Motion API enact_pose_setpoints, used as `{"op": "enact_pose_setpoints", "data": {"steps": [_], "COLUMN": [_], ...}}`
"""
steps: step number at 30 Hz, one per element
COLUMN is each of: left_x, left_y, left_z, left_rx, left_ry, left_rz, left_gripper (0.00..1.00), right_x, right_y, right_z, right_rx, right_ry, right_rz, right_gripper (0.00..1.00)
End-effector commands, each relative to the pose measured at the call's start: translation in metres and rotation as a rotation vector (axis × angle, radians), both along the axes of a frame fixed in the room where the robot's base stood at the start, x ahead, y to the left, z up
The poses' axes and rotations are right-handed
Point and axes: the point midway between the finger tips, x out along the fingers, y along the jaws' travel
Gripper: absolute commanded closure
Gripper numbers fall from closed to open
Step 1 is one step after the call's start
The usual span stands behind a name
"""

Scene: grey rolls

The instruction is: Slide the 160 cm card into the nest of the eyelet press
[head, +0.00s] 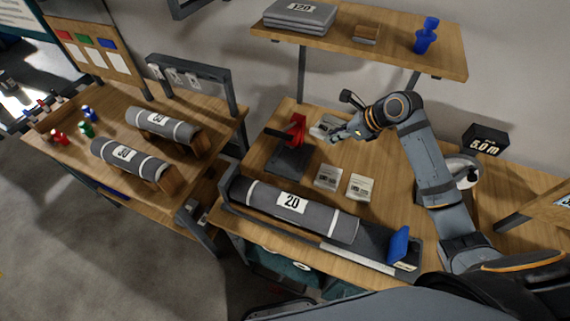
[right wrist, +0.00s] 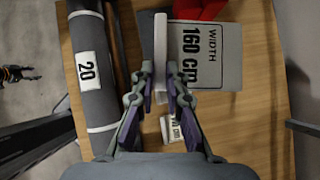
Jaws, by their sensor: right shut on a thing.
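In the head view the card (head: 323,127) is held at the tip of my right gripper (head: 341,136), just right of the eyelet press (head: 297,128). The press has a red upper part and a dark base; its red part shows at the top of the wrist view (right wrist: 200,9). I cannot tell whether the card touches the nest. My left gripper is out of view.
Two other cards (head: 328,177) (head: 360,187) lie on the bench in front. A grey roll marked 20 (head: 265,198) lies in a tray along the front edge, with a blue piece (head: 398,245) at its right. A shelf (head: 390,45) hangs above the back.

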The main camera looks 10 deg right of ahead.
Motion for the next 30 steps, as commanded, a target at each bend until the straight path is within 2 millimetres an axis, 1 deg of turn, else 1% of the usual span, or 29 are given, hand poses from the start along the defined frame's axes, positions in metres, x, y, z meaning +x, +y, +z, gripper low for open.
{"op": "enact_pose_setpoints", "data": {"steps": [1, 4, 6, 9, 12, 15, 21, 22, 23, 24, 30], "left_x": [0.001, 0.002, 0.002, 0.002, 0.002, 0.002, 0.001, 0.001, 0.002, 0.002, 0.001], "left_y": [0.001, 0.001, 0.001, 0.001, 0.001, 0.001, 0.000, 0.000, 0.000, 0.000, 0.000], "left_z": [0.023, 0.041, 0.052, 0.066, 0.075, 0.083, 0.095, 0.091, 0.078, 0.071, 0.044], "left_rx": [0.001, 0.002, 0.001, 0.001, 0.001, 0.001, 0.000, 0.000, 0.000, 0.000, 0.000], "left_ry": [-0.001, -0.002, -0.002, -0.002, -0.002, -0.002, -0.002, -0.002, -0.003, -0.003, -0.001], "left_rz": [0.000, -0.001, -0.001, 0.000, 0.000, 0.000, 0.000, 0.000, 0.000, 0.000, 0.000], "left_gripper": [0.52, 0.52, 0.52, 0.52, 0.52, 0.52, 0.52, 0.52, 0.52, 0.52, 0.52], "right_x": [0.008, 0.019, 0.023, 0.024, 0.022, 0.019, 0.011, 0.010, 0.010, 0.011, 0.011], "right_y": [0.003, 0.014, 0.028, 0.053, 0.079, 0.101, 0.143, 0.146, 0.143, 0.142, 0.142], "right_z": [0.001, -0.023, -0.038, -0.058, -0.072, -0.082, -0.093, -0.099, -0.112, -0.119, -0.148], "right_rx": [0.011, 0.010, 0.010, 0.008, 0.007, 0.006, 0.005, 0.003, 0.000, -0.001, 0.000], "right_ry": [0.006, 0.007, 0.005, 0.004, 0.003, 0.001, 0.000, 0.000, -0.001, -0.001, -0.001], "right_rz": [-0.010, -0.006, 0.009, 0.045, 0.084, 0.123, 0.195, 0.203, 0.200, 0.199, 0.199], "right_gripper": [1.00, 1.00, 1.00, 1.00, 1.00, 1.00, 1.00, 1.00, 1.00, 1.00, 1.00]}}
